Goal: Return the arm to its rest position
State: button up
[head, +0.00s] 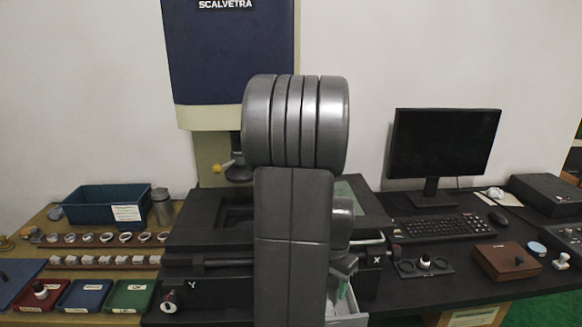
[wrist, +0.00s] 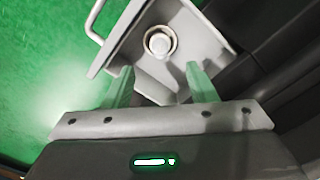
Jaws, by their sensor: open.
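My arm rises in the middle of the head view, hiding the centre of the machine behind it. My gripper (head: 342,284) shows partly at its lower right, pointing down beside the machine's front. In the wrist view my gripper (wrist: 157,76) is open, its two greenish fingers apart with nothing held between them. Beyond the fingertips is a light grey drawer (wrist: 199,45) with a bar handle. A pale round piece (wrist: 160,42) sits in it. The gap between fingers and drawer is hard to judge. The drawer (head: 350,319) also shows in the head view, partly cut off.
The dark measuring machine (head: 205,245) stands behind my arm. A wooden bench (head: 95,260) at left holds rows of rings, a blue bin (head: 90,205) and small red, blue and green trays. A black desk at right carries a monitor (head: 443,142), keyboard (head: 440,227) and brown box (head: 507,262).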

notch_tip(320, 180, down, 9)
jog(key=shift+f+b, duration=0.15)
jog(key=shift+b, duration=0.4)
jog(key=shift+w+r+p, duration=0.1)
jog(key=shift+r+p, duration=0.3)
jog(key=shift+r, duration=0.75)
